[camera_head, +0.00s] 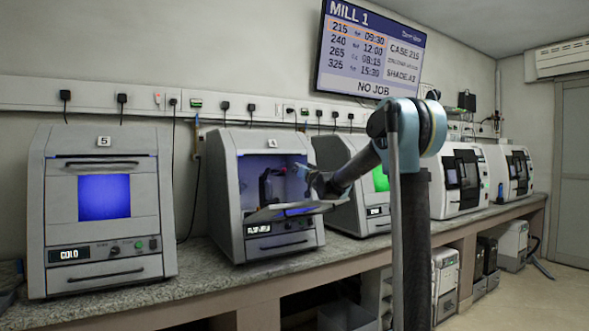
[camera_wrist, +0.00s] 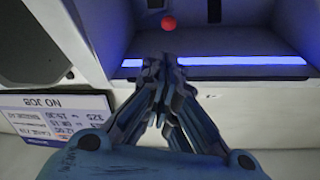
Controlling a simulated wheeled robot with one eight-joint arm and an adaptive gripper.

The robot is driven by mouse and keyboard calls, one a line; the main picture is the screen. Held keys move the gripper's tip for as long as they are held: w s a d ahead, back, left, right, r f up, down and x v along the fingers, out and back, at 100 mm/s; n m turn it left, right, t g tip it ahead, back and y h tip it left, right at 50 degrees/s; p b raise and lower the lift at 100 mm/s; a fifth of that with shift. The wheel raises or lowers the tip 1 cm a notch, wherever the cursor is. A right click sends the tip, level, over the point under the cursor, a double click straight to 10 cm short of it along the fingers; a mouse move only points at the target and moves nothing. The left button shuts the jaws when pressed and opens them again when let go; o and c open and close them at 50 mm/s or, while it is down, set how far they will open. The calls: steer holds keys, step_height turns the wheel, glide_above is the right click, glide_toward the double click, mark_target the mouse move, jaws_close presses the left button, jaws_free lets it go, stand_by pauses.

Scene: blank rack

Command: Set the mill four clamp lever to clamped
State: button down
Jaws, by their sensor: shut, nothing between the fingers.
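Mill four (camera_head: 228,200), marked 4, stands on the bench with its front door (camera_head: 290,213) folded down and its chamber lit blue-violet. Inside the chamber is a dark fixture (camera_head: 268,188) with a small red spot at its upper right. The wrist view shows a red ball knob (camera_wrist: 168,23) in the chamber, likely the clamp lever's end; the lever's arm and its position cannot be made out. My gripper (camera_head: 312,178) is at the chamber's opening, above the open door. In the wrist view my gripper (camera_wrist: 165,62) is shut and empty, its tips apart from the knob.
Mill five (camera_head: 103,210) stands left with its door closed. Another mill (camera_head: 345,212) with a green-lit window stands close on the right, partly behind my arm. White machines (camera_head: 460,180) stand farther right. A wall screen (camera_head: 370,50) hangs above. The grey bench top (camera_head: 195,265) is bare between mills.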

steer(key=shift+w, duration=0.15)
steer(key=x, duration=1)
steer(key=shift+a, duration=0.15)
stand_by(0.5)
steer(key=shift+s+d+f, duration=0.2)
steer(key=shift+s+f, duration=0.2)
steer(key=shift+f, duration=0.3)
steer(key=v, duration=1.2)
steer(key=shift+w+d, duration=0.15)
steer(key=shift+w, duration=0.05)
steer(key=shift+f, duration=0.15)
